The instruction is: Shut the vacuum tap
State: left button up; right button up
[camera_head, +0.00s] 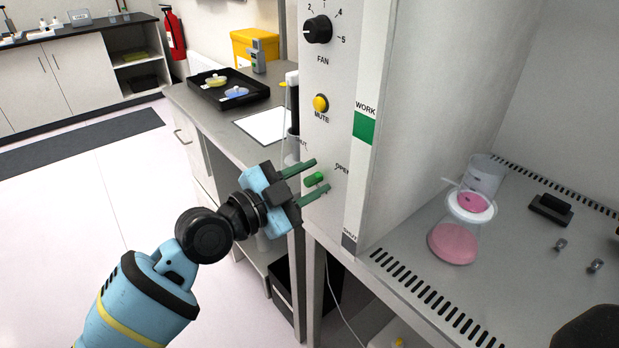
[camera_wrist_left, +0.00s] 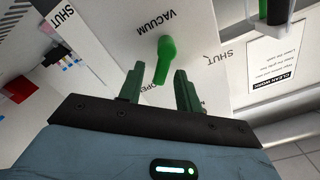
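The vacuum tap is a small green handle (camera_head: 315,179) on the grey front panel (camera_head: 322,225). In the left wrist view the handle (camera_wrist_left: 163,62) sits below the word VACUUM. Its free end points down toward a partly hidden OPEN label, while a SHUT label (camera_wrist_left: 225,56) lies to the right. My left gripper (camera_head: 320,177) is open at the panel, its two green fingers on either side of the tap. In the left wrist view the handle's end shows between the fingertips (camera_wrist_left: 158,82). I cannot tell whether either finger touches it. My right gripper is not in view.
A FAN knob (camera_head: 318,29) and yellow MUTE button (camera_head: 321,103) are above the tap. A flask of pink liquid (camera_head: 454,240) stands inside the cabinet at right. A side bench with a black tray (camera_head: 228,98) is behind my left arm.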

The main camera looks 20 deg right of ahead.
pick_arm(q)
jog(key=shift+c, duration=0.2)
grip_shut()
